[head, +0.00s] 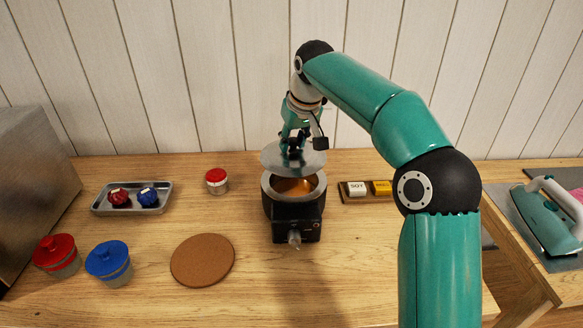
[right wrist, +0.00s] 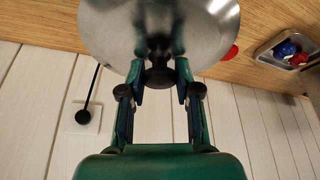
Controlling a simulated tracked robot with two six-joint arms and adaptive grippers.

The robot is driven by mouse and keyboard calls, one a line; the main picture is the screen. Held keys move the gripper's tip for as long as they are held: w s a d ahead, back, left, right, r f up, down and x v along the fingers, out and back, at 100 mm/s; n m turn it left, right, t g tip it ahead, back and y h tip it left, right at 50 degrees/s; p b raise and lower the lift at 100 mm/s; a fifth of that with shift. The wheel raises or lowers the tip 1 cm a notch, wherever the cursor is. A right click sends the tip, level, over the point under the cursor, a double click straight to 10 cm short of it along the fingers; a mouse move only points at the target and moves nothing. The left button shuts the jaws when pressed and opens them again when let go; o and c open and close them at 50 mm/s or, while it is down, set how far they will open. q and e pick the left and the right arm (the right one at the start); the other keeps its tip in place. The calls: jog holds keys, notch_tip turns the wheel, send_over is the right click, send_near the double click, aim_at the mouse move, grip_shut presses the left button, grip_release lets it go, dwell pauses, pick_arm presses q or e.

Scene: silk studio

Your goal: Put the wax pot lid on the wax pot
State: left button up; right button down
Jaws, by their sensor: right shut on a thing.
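The wax pot (head: 294,208) is a black pot with a metal rim and amber wax inside, standing on the wooden table with a knob at its front. The wax pot lid (head: 276,157) is a round grey metal disc with a dark knob. My right gripper (head: 293,146) is shut on the lid's knob and holds the lid above the pot's far rim, so the pot's mouth shows below it. In the right wrist view the lid (right wrist: 120,25) is beyond the fingers of my right gripper (right wrist: 160,75), which close on the black knob. My left gripper is not in view.
A cork mat (head: 203,260) lies left of the pot.

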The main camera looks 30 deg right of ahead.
aim_at(295, 153)
jog(key=shift+f+b, duration=0.3)
jog(key=shift+f, duration=2.25)
jog(key=shift+f, duration=0.1)
jog(key=shift+f+b, duration=0.45)
jog(key=shift+f, duration=0.1)
jog(key=c, duration=0.8)
grip_release()
jog(key=shift+r, duration=0.1)
